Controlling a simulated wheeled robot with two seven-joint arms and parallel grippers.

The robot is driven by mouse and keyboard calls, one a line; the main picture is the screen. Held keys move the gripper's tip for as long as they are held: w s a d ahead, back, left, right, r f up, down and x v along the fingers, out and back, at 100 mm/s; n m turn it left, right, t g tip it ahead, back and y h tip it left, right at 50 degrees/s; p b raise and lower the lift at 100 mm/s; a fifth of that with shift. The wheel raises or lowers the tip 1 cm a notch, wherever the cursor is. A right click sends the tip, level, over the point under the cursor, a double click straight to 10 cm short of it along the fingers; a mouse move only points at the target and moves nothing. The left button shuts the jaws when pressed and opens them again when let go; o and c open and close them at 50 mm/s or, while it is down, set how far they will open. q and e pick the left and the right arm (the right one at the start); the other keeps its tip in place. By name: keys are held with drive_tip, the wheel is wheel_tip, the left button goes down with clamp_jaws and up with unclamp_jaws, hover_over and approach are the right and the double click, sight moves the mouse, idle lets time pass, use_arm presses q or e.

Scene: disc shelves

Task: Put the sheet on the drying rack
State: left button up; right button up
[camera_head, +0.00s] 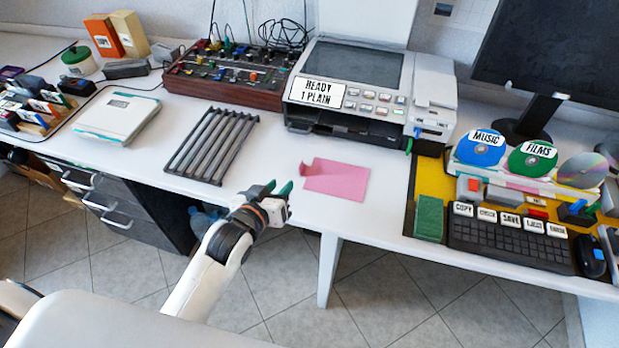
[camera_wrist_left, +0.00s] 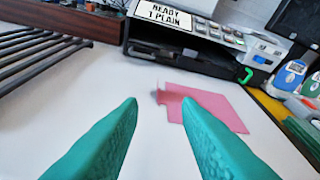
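A pink sheet (camera_head: 338,180) lies on the white table in front of the printer, its left edge curled up a little. It also shows in the left wrist view (camera_wrist_left: 212,106), beyond the fingertips. The drying rack (camera_head: 211,145), a dark frame of parallel bars, lies on the table to the left of the sheet; part of it shows in the left wrist view (camera_wrist_left: 35,55). My left gripper (camera_head: 274,188) is open and empty at the table's front edge, left of the sheet and apart from it. My right gripper is not in view.
The printer (camera_head: 347,85) with a "READY 1 PLAIN" label stands behind the sheet. A mixer board (camera_head: 229,76) is behind the rack. A yellow mat with a keyboard (camera_head: 507,237) and discs is at right. Bare table lies between rack and sheet.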

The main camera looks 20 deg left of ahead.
sight(299, 167)
use_arm(q)
drive_tip(key=x, duration=0.6)
drive_tip(key=shift+w+d+f, duration=0.1)
drive_tip(key=shift+w, duration=0.3)
drive_tip(key=shift+f+b+x, duration=0.15)
drive_tip(key=shift+b+x, duration=0.05)
drive_tip(key=shift+x, duration=1.1)
drive_tip(key=shift+f+b+x, duration=0.15)
drive_tip(key=shift+b+x, duration=0.05)
drive_tip(key=shift+x, duration=1.15)
drive_tip(key=shift+s, duration=0.2)
drive_tip(key=shift+c, duration=0.5)
clamp_jaws()
